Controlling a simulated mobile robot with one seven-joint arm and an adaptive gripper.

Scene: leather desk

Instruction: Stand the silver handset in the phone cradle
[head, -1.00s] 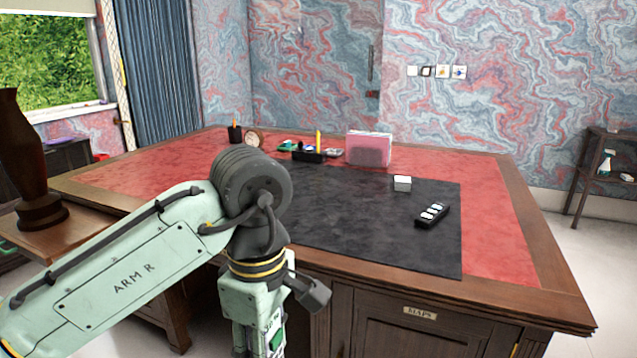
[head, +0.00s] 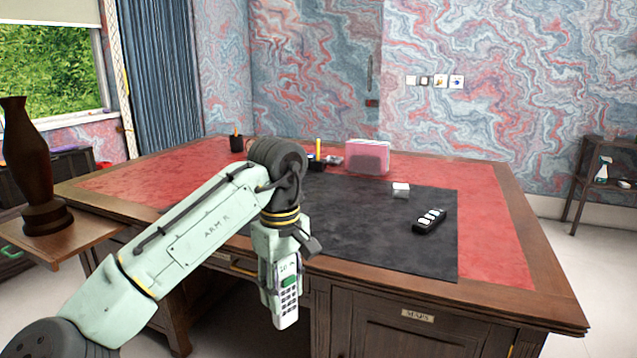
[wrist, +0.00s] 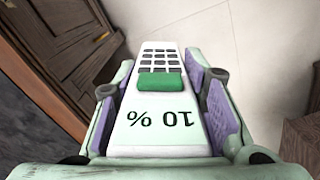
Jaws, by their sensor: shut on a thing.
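A pale silver-white handset (head: 287,305) with dark keys and a green button hangs from my gripper (head: 279,262) in front of the desk's near edge. It points downward, slightly tilted. In the wrist view the handset (wrist: 157,110) lies between the two purple-padded fingers of my gripper (wrist: 160,95), which is shut on it. Its display reads "10 %". On the black mat are a small white block-like item (head: 401,190) and a black item with several white spots (head: 430,221). I cannot tell from here whether either is the phone cradle.
The wooden desk (head: 545,285) has a red leather top with a black mat (head: 370,240). A pink and white box (head: 368,157), a pen cup (head: 237,143) and a yellow upright item (head: 318,147) stand at the back. A dark vase (head: 30,165) stands left. The mat's middle is clear.

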